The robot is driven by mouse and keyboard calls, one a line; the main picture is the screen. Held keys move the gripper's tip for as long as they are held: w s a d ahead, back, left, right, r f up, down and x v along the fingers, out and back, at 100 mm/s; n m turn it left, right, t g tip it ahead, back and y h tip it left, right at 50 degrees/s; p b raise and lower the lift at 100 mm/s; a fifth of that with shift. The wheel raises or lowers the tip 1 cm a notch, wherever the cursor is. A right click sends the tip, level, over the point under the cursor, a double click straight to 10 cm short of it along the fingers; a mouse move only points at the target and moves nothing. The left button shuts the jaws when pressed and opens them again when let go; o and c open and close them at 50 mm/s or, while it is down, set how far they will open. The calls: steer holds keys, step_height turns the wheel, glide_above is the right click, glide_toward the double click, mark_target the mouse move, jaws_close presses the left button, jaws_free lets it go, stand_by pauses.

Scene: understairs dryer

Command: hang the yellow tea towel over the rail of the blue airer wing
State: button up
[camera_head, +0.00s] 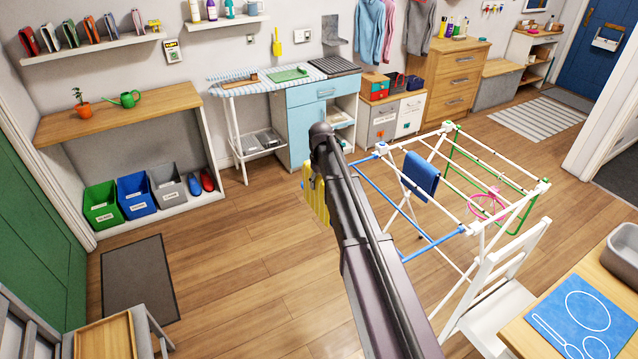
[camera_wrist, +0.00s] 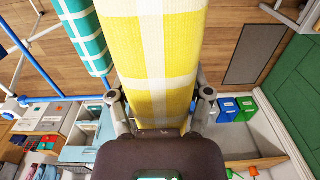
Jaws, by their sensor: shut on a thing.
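The yellow tea towel with white checks (camera_wrist: 150,50) fills the middle of the wrist view. My gripper (camera_wrist: 163,103) is shut on its end, with a finger at each side. In the head view, part of the towel (camera_head: 317,200) hangs beside my arm, left of the airer; my arm hides the gripper there. The blue airer wing (camera_head: 437,243) juts from the left of the white airer (camera_head: 480,170), its outer rail partly behind my arm. A blue rail also shows in the wrist view (camera_wrist: 33,62), left of the towel and apart from it.
A dark blue towel (camera_head: 421,176) hangs on the airer. A teal checked cloth (camera_wrist: 85,35) is close left of the yellow towel in the wrist view. A white chair (camera_head: 490,290) stands before the airer.

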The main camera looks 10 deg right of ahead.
steer(key=shift+f+b, duration=6.7)
steer(key=shift+f, duration=0.3)
steer(key=o, duration=1.2)
steer(key=shift+r, duration=0.1)
